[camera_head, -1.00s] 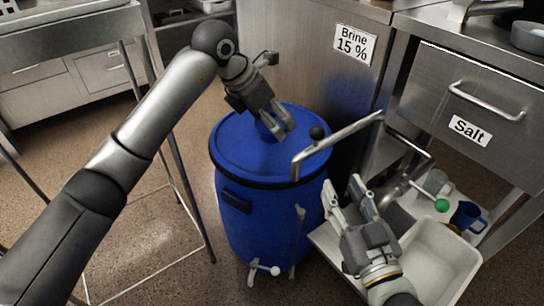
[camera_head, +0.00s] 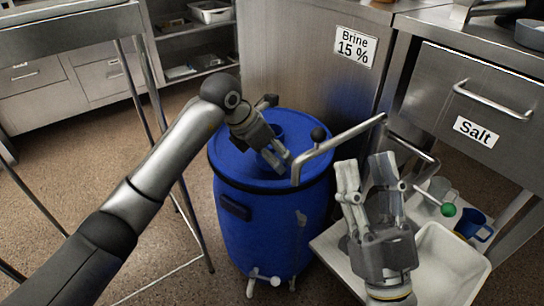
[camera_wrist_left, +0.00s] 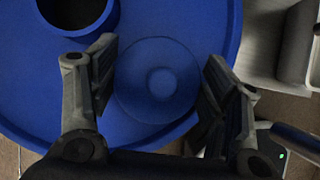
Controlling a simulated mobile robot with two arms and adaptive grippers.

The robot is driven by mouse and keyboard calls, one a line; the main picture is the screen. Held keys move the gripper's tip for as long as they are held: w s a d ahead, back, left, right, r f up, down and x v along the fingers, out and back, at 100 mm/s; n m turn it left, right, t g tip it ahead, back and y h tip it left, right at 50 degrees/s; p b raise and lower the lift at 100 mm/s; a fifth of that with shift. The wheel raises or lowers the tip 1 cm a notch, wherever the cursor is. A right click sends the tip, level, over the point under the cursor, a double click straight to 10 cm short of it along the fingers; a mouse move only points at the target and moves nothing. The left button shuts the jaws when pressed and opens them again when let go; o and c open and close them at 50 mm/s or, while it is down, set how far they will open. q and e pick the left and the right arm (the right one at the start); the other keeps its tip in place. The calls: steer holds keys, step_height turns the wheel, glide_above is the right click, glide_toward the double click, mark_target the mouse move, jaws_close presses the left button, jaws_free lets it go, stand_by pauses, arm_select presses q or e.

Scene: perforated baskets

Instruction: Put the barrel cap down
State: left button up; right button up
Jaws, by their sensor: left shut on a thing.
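The round blue barrel cap (camera_wrist_left: 160,82) sits between the two fingers of my left gripper (camera_wrist_left: 158,84) in the left wrist view. My left gripper (camera_head: 274,161) is shut on it, low over the front part of the blue barrel's top (camera_head: 235,165). In the head view the fingers hide most of the cap, and I cannot tell whether it touches the barrel top. The round dark opening (camera_wrist_left: 75,8) in the barrel top lies beside the gripper, uncovered. My right gripper (camera_head: 366,172) is open and empty, to the right of the barrel with fingers pointing up.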

mark_target(262, 161)
arm_select(q)
steer(key=shift+f, duration=0.3)
arm_select(e)
steer(key=shift+s+r+t+y, duration=0.3)
steer(key=shift+s+r, duration=0.05)
arm_select(q)
steer(key=o, duration=1)
arm_select(e)
steer(key=shift+d, duration=0.1)
arm_select(q)
steer(key=shift+r, duration=0.15)
steer(key=p+v, duration=0.1)
steer(key=v, duration=0.4)
steer(key=shift+a+r+p, duration=0.2)
steer(key=shift+r+p, duration=0.15)
steer(key=shift+p+v, duration=0.65)
steer(key=shift+v, duration=2.35)
arm_select(e)
steer(key=w+f+g+h, duration=0.2)
steer(key=w+f+g, duration=0.3)
steer(key=f+g, duration=0.3)
steer(key=shift+w+f+h, duration=0.2)
steer(key=shift+f+h, duration=0.2)
steer(key=shift+f, duration=1.45)
